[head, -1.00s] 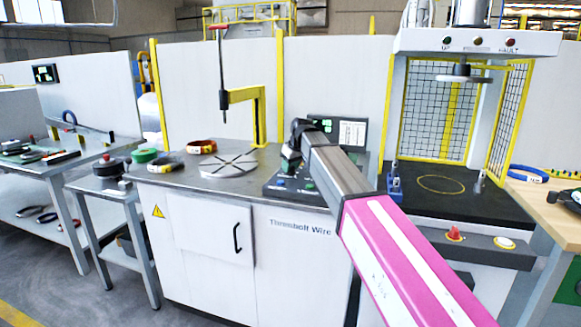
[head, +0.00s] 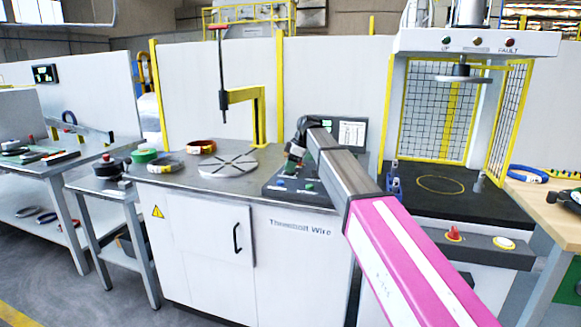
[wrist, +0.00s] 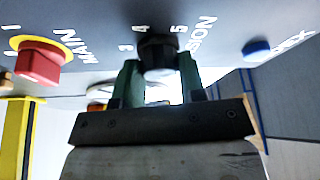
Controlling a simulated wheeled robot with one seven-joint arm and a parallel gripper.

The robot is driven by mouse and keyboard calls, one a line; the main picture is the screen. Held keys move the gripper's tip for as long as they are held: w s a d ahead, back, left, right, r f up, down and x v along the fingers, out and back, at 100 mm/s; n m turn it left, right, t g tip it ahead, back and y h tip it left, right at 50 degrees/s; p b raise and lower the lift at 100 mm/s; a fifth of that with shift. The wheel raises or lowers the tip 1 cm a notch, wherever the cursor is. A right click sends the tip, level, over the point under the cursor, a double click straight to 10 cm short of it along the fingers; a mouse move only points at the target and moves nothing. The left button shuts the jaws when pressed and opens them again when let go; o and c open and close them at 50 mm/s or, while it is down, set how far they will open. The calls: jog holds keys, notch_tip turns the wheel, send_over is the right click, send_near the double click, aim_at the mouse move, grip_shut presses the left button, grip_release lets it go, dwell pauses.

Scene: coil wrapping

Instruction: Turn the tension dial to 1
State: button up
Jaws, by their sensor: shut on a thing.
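The tension dial (wrist: 158,50) is a black knob on the grey panel in the wrist view. The numbers 3, 4 and 5 show around it, with part of the word "TENSION" to its right. My gripper (wrist: 158,66) has its two green fingers on either side of the dial and is shut on it. The dial's pointer cannot be made out. In the head view my gripper (head: 291,166) is over the control panel (head: 272,190), and my wrist hides the dial.
A red switch marked "MAIN" (wrist: 42,62) is left of the dial, and a blue button (wrist: 257,48) is to its right. A slotted round plate (head: 228,165) and an orange coil (head: 201,147) lie on the bench. A small screen (head: 351,133) stands behind the panel.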

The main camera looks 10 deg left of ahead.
jog(key=shift+n+g, duration=0.3)
jog(key=shift+n, duration=0.3)
jog(key=o, duration=0.9)
jog(key=v, duration=1)
jog(key=shift+r, duration=0.4)
